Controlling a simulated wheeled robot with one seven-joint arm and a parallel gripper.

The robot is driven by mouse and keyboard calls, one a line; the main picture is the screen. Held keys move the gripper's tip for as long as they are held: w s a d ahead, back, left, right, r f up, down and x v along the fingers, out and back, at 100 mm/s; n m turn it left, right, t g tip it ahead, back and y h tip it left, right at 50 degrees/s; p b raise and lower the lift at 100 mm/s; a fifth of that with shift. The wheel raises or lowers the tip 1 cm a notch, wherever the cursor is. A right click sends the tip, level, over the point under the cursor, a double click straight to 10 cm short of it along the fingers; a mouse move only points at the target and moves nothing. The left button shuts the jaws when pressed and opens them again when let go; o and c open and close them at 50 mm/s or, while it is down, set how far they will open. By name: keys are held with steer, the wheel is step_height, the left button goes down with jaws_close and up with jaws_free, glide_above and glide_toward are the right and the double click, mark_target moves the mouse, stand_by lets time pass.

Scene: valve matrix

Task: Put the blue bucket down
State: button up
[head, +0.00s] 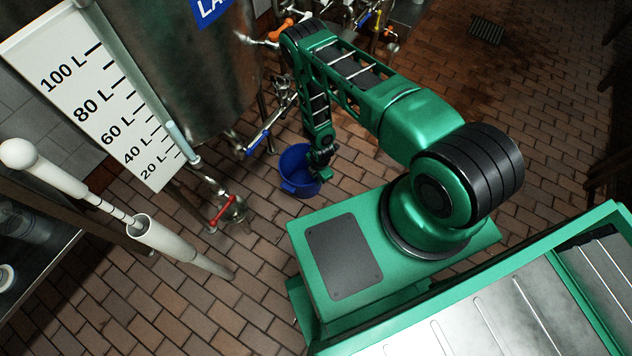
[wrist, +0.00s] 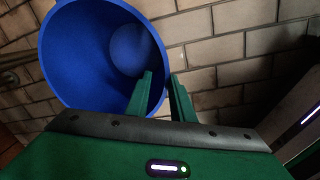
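The blue bucket (head: 297,172) is below the end of my arm in the head view, beside the steel tank. In the wrist view the bucket (wrist: 75,60) shows its open mouth, round wall and bottom, and looks empty. My gripper (head: 322,160) is at the bucket's right rim. In the wrist view the gripper (wrist: 161,78) has one green finger inside the bucket and one outside, close together with the rim between them. It looks shut on the rim. I cannot tell whether the bucket's bottom touches the floor.
The steel tank (head: 190,60) with a litre scale (head: 95,95) stands behind left. A blue-handled valve (head: 258,140) and a red-handled valve (head: 222,210) are near the bucket. A white pole (head: 180,245) stands at left. Brick floor (head: 260,260) is clear in front of the bucket.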

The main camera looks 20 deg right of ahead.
step_height(320, 180, up, 8)
steer(key=shift+s+f, duration=0.2)
steer(key=shift+s, duration=0.15)
steer(key=shift+d+r, duration=0.1)
steer(key=shift+d, duration=0.05)
